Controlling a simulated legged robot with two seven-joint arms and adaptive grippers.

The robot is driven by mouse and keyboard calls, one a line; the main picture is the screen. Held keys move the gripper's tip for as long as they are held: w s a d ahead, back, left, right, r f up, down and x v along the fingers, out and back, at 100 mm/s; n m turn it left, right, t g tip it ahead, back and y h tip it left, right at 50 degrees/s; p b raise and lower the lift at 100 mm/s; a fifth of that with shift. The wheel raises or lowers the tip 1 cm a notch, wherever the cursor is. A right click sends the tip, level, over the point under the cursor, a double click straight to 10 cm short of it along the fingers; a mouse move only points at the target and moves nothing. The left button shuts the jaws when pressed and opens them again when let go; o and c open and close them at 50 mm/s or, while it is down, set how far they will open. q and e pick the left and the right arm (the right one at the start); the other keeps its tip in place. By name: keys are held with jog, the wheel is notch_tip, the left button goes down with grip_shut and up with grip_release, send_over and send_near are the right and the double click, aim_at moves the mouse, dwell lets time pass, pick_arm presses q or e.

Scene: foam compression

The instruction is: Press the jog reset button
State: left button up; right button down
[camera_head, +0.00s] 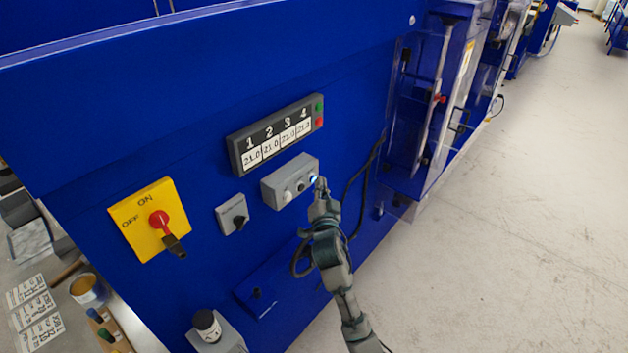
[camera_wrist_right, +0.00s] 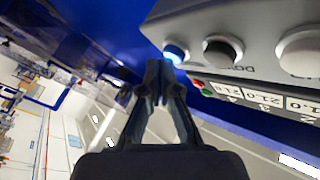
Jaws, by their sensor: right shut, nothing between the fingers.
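A grey control box (camera_head: 290,181) is mounted on the blue machine panel and carries a row of round buttons. The blue button (camera_head: 314,178) is at its right end and looks lit; it also shows in the right wrist view (camera_wrist_right: 176,53). I cannot read a jog reset label. My right gripper (camera_head: 320,186) is shut and empty, its fingertips close to the blue button. In the right wrist view the fingertips (camera_wrist_right: 158,68) are just beside the blue button; I cannot tell whether they touch it. My left gripper is not in view.
A black button (camera_wrist_right: 222,52) and a white button (camera_wrist_right: 300,54) sit beside the blue one. A numbered display (camera_head: 276,134) is above the box. A yellow switch plate (camera_head: 130,226) with a red knob is at left. Open floor (camera_head: 510,230) lies right.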

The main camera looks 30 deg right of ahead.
jog(key=shift+w, duration=0.15)
jog(key=shift+w+a+r, duration=0.1)
jog(key=shift+w+a, duration=0.05)
jog(key=shift+w, duration=0.05)
dwell(0.3)
jog(key=shift+s, duration=0.45)
dwell(0.3)
jog(key=s+d, duration=0.1)
jog(key=s+p, duration=0.1)
jog(key=s, duration=0.1)
jog(key=s+d+p, duration=0.1)
jog(key=s, duration=0.1)
jog(key=shift+s+d, duration=0.2)
jog(key=shift+d, duration=0.1)
dwell(0.5)
